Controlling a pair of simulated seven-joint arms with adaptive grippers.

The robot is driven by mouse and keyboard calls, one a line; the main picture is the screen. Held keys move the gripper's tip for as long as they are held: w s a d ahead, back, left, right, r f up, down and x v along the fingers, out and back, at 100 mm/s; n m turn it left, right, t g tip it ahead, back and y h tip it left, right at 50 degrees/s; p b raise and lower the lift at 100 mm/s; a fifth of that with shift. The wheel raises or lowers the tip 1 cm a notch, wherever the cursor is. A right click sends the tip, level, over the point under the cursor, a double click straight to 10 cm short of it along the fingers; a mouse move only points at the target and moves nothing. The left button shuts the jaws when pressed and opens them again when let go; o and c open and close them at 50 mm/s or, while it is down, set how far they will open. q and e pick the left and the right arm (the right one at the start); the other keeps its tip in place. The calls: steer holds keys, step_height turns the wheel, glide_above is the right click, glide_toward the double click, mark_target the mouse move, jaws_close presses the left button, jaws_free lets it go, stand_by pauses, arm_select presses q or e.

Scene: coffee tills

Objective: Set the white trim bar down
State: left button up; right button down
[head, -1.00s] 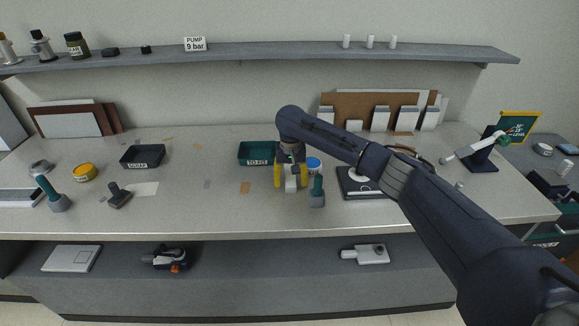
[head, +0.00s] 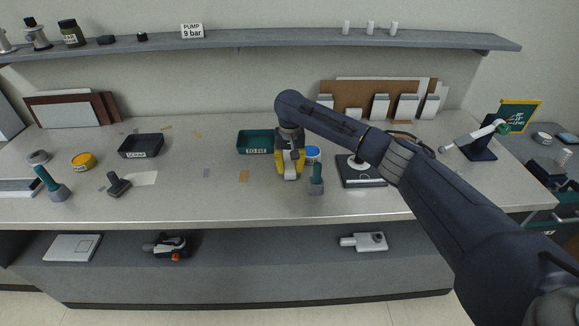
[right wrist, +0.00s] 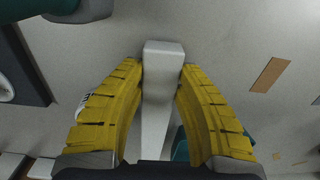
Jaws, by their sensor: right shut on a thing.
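The white trim bar (head: 290,175) is between the yellow fingers of my right gripper (head: 290,167), over the front middle of the worktop. In the right wrist view both fingertips of my right gripper (right wrist: 162,70) press on the sides of the white bar (right wrist: 161,95), whose near end points up in that picture. The gripper is shut on it. I cannot tell whether its underside touches the worktop. My left gripper is not in view.
A teal-handled tool (head: 317,182) stands close to the right of the bar, and a blue-and-white round tub (head: 313,153) is just behind. A green tray (head: 243,142) lies to the left. The worktop (head: 215,200) at front left of the gripper is clear.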

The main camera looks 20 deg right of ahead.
step_height(320, 180, up, 18)
steer(key=s+a+f+n, duration=0.2)
steer(key=s+a, duration=0.2)
steer(key=s, duration=1)
steer(key=s+d+f, duration=0.3)
steer(key=s+f, duration=0.5)
steer(key=s, duration=0.4)
steer(key=shift+s+d+f+n, duration=0.15)
steer(key=shift+s+f+n, duration=0.2)
steer(key=shift+s+n, duration=0.05)
